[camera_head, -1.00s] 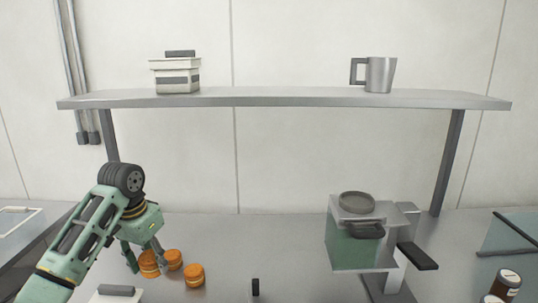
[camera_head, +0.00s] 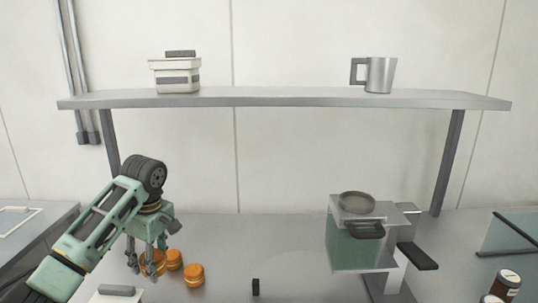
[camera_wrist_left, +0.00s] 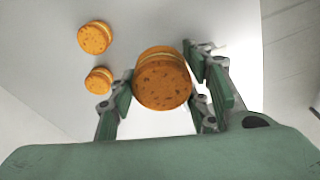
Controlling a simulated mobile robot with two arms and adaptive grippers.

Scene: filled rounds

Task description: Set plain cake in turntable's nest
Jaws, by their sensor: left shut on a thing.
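My left gripper (camera_head: 147,266) is shut on a round orange-brown cake (camera_head: 153,259) at the lower left of the head view. In the left wrist view the held cake (camera_wrist_left: 162,82) sits between the fingers, with dark specks on its face and a pale band around its side. Two more round cakes, a middle one (camera_head: 174,260) and a right one (camera_head: 194,275), stand on the counter beside it. I cannot tell whether the held cake touches the counter. No turntable or nest is recognisable. My right gripper is not in view.
A machine with a greenish clear box (camera_head: 358,248) and a round grey dish (camera_head: 357,202) on top stands at the right. A small black post (camera_head: 255,287) stands front centre. A shelf (camera_head: 290,97) spans above. The counter between the cakes and the machine is mostly clear.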

